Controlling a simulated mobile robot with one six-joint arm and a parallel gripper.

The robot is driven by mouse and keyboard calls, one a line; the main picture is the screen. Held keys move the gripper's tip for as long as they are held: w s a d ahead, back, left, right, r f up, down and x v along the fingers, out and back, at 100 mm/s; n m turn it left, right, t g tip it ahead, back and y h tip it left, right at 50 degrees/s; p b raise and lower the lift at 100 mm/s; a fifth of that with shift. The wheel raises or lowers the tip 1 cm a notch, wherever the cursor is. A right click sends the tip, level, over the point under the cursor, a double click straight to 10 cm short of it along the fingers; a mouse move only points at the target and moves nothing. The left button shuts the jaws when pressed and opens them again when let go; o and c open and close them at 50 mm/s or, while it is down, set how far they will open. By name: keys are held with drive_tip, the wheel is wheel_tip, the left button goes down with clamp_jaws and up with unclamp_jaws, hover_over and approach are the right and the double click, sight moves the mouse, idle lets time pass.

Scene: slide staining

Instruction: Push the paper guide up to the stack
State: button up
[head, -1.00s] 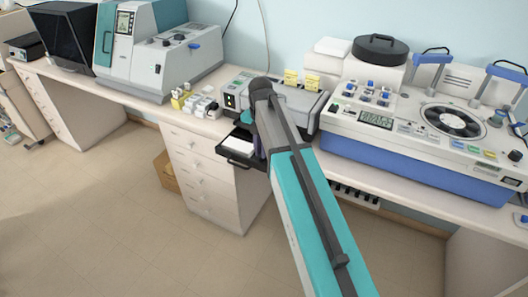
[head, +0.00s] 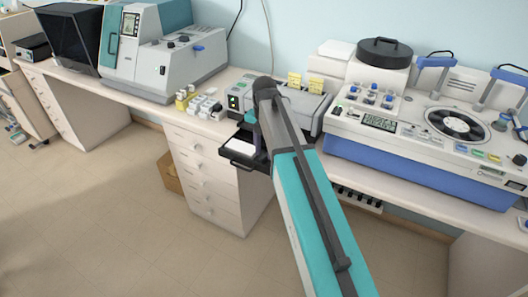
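A grey printer (head: 300,100) stands on the bench, with a dark paper tray (head: 243,161) pulled out at its front. A white paper stack (head: 240,146) lies in the tray, and its right part is hidden behind my arm. I cannot make out the paper guide; my arm covers that side of the tray.
Small white and yellow boxes (head: 203,104) stand left of the printer. A large grey machine (head: 165,65) is farther left, and a white and blue machine (head: 425,130) is close on the right. White drawers (head: 205,180) are below. The floor in front is clear.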

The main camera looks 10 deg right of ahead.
sight(264, 156)
wheel_tip(264, 156, up, 13)
drive_tip(key=b, duration=0.3)
idle(0.5)
